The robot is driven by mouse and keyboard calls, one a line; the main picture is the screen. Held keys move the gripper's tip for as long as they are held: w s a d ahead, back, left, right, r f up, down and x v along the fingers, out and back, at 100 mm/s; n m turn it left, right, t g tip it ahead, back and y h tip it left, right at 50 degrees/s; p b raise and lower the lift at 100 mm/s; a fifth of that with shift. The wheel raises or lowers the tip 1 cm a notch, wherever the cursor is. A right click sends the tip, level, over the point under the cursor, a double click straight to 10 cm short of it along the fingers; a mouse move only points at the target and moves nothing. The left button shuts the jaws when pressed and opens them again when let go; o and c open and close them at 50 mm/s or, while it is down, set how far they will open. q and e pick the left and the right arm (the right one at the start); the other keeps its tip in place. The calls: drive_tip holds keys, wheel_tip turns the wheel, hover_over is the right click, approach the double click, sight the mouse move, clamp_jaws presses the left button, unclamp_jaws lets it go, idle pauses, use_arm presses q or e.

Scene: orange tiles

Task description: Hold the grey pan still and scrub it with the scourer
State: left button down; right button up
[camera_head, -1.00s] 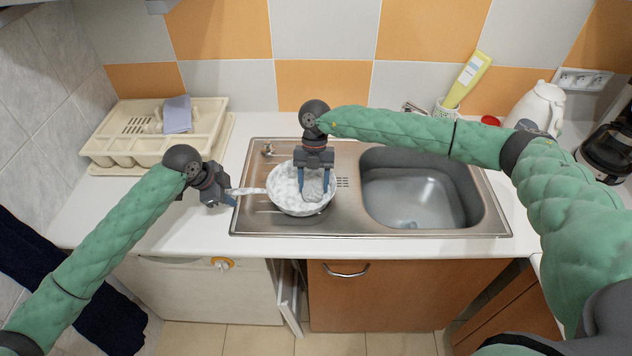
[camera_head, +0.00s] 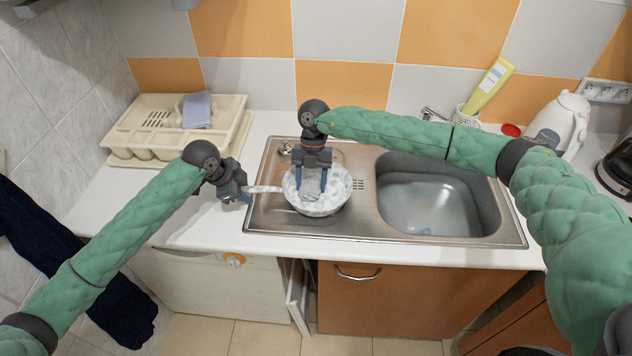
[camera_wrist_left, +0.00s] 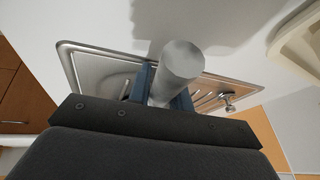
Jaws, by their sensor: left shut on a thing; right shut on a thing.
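The grey pan (camera_head: 336,199) sits on the left drainer side of the steel sink, its inside covered in white foam. Its handle (camera_head: 264,189) points left. My left gripper (camera_head: 246,194) is shut on the handle. In the left wrist view the handle (camera_wrist_left: 181,62) shows as a grey rod between the blue fingers. My right gripper (camera_head: 312,186) points down into the pan from above, shut on the scourer (camera_head: 311,187). The scourer shows only as a pale grey patch between the fingers, hard to tell from the foam.
The sink basin (camera_head: 430,205) is to the right of the pan. A beige dish rack (camera_head: 140,125) with a grey-blue cloth (camera_head: 197,110) stands back left. A yellow bottle (camera_head: 489,84), a red item (camera_head: 511,130) and a white jug (camera_head: 560,122) stand back right.

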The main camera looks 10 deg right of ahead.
sight(333, 194)
drive_tip(key=shift+w+a, duration=0.15)
drive_tip(key=shift+a, duration=0.4)
drive_tip(key=shift+w+a, duration=0.15)
drive_tip(key=shift+a, duration=0.35)
drive_tip(key=shift+s+d+f, duration=0.1)
drive_tip(key=shift+s+d, duration=0.35)
drive_tip(key=shift+d, duration=0.9)
drive_tip(key=shift+s+d+f, duration=0.1)
drive_tip(key=shift+s+d, duration=0.35)
drive_tip(key=shift+d, duration=0.95)
drive_tip(key=shift+s+d+f, duration=0.1)
drive_tip(key=shift+s+d, duration=0.35)
drive_tip(key=shift+d, duration=0.9)
drive_tip(key=shift+w+a+r, duration=0.1)
drive_tip(key=shift+w+a, duration=0.35)
drive_tip(key=shift+a, duration=0.95)
drive_tip(key=shift+w+a+r, duration=0.1)
drive_tip(key=shift+w+a, duration=0.35)
drive_tip(key=shift+a, duration=0.9)
drive_tip(key=shift+w+a+r, duration=0.1)
drive_tip(key=shift+w+a, duration=0.35)
drive_tip(key=shift+a, duration=0.95)
drive_tip(key=shift+s, duration=0.1)
